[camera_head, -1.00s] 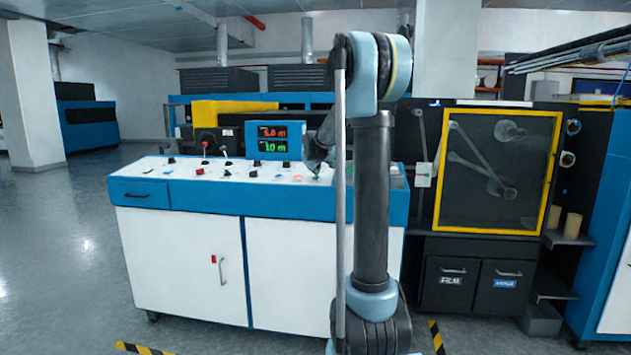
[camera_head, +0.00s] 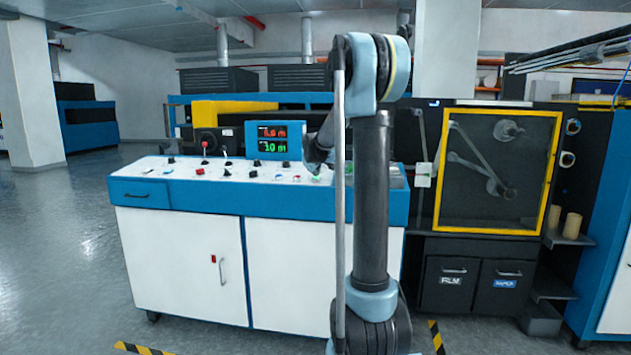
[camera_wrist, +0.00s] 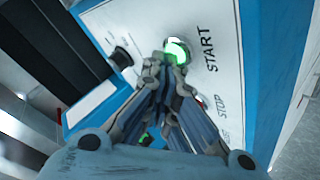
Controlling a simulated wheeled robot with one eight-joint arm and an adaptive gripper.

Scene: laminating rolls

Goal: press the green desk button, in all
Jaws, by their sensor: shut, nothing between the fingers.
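The green button (camera_wrist: 178,50) is round and glows, with a pale rim, beside the printed word START on the white panel in the wrist view. My gripper (camera_wrist: 165,62) is shut and empty, its fingertips right at the near edge of the button and covering part of it. I cannot tell whether they touch it. In the head view the green button (camera_head: 316,179) is a small bright spot on the right part of the desk top, below the dark end of my arm. The fingertips are hard to make out there.
The white and blue control desk (camera_head: 180,240) carries several knobs and levers. A display (camera_head: 273,140) with red and green digits stands at its back. A black knob (camera_wrist: 121,57) sits left of the button. A yellow-framed machine window (camera_head: 495,170) is at the right.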

